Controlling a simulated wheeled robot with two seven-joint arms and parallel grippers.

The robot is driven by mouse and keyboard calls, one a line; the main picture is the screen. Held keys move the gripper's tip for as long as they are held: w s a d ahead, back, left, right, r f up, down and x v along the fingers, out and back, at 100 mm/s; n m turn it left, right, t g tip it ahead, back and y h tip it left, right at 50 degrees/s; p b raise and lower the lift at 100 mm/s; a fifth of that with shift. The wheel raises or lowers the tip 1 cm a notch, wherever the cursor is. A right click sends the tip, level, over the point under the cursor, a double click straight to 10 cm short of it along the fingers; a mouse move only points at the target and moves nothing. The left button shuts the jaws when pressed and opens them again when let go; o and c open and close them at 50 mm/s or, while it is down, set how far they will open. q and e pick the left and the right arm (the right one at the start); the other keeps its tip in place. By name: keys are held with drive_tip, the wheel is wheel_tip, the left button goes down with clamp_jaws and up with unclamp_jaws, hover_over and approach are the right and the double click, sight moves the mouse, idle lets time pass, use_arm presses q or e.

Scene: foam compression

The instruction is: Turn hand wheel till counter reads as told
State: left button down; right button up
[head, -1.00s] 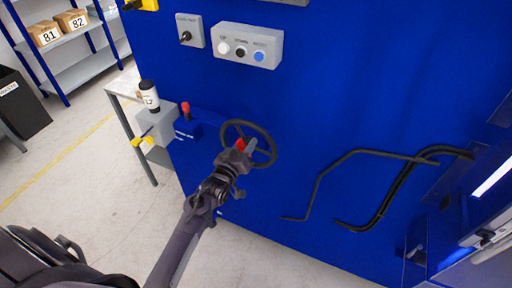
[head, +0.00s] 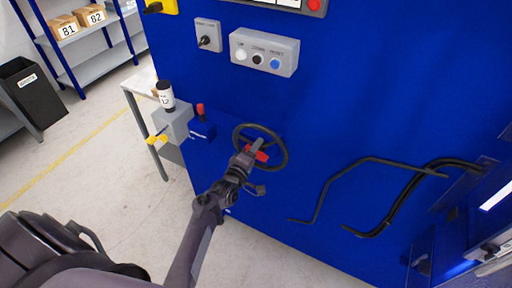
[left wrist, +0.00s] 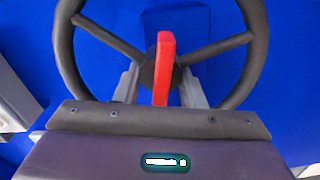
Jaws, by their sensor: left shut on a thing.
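The black hand wheel (head: 285,153) is on the front of the blue machine, with spokes and a hub. A red bar (head: 262,156) shows at its hub. No counter reading is legible. My right gripper is out of view.
A button box (head: 264,52) and a switch box (head: 208,34) are above the wheel. Bent black rails (head: 320,195) are to its right. A grey box (head: 174,124) with a yellow lever, beside a red-topped lever (head: 201,112), is to its left. A panel (head: 318,8) is cut off at the top.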

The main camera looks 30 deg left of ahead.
use_arm(q)
drive_tip(key=shift+f+n, duration=0.1)
drive_tip(key=shift+n, duration=0.8)
drive_tip(key=c, duration=0.9)
unclamp_jaws()
drive_tip(key=s, duration=0.4)
drive_tip(key=s+b, duration=0.1)
drive_tip(key=s, duration=0.3)
drive_tip(key=shift+a, duration=0.2)
